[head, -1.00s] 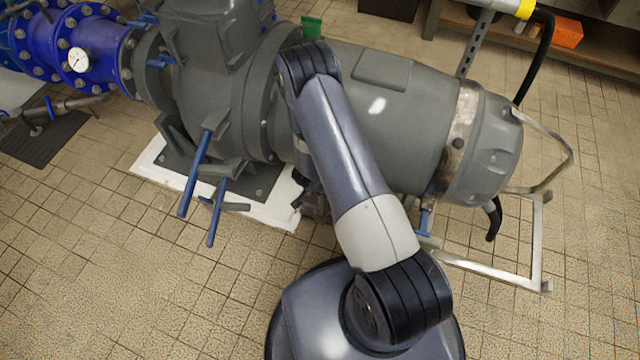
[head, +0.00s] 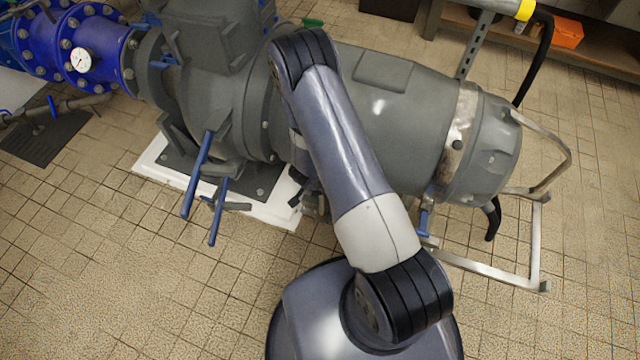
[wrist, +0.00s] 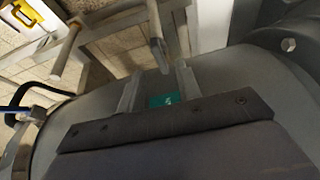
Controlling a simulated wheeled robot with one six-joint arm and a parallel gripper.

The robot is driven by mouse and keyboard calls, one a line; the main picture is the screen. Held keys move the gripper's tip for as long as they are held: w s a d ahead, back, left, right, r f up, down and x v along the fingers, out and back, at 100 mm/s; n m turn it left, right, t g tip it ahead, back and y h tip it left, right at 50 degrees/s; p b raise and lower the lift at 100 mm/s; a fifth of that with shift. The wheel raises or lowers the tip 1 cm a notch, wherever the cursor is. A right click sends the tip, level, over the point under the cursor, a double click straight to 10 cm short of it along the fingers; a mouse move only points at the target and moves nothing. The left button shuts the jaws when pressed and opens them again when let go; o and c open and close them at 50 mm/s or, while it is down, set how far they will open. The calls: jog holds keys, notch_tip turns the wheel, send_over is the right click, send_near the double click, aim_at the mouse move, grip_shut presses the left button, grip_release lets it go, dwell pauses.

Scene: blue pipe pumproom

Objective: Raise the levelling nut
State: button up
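I cannot make out the levelling nut for certain in either view. A blue fitting (head: 424,222) shows under the right end of the big grey pump motor (head: 400,120), beside the metal stand (head: 490,270). My gripper (wrist: 159,74) shows in the wrist view with two pale fingers apart and nothing seen between their tips. It is close over a grey rounded surface (wrist: 220,75). A small green piece (wrist: 163,100) with a white mark shows between the finger bases. In the head view my gripper is hidden behind my arm.
Two blue handles (head: 197,175) stick out left of my arm, above a white plinth (head: 150,165). Blue pipework (head: 95,45) with a gauge is at the upper left. A black cable (head: 545,60) hangs at the right. Tiled floor in front is clear.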

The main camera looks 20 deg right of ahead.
jog(key=p+v, duration=0.1)
jog(key=v, duration=0.5)
jog(key=shift+r+p, duration=0.2)
jog(key=shift+p, duration=0.15)
jog(key=shift+s+f, duration=0.1)
jog(key=shift+f, duration=0.05)
jog(key=b+x, duration=0.4)
jog(key=x, duration=0.7)
jog(key=shift+f, duration=0.1)
jog(key=shift+r+n+b, duration=0.2)
jog(key=shift+n+b, duration=0.1)
jog(key=shift+b, duration=0.4)
jog(key=shift+r, duration=0.1)
jog(key=shift+a+r+p, duration=0.1)
jog(key=shift+r+p, duration=0.15)
jog(key=shift+p, duration=0.8)
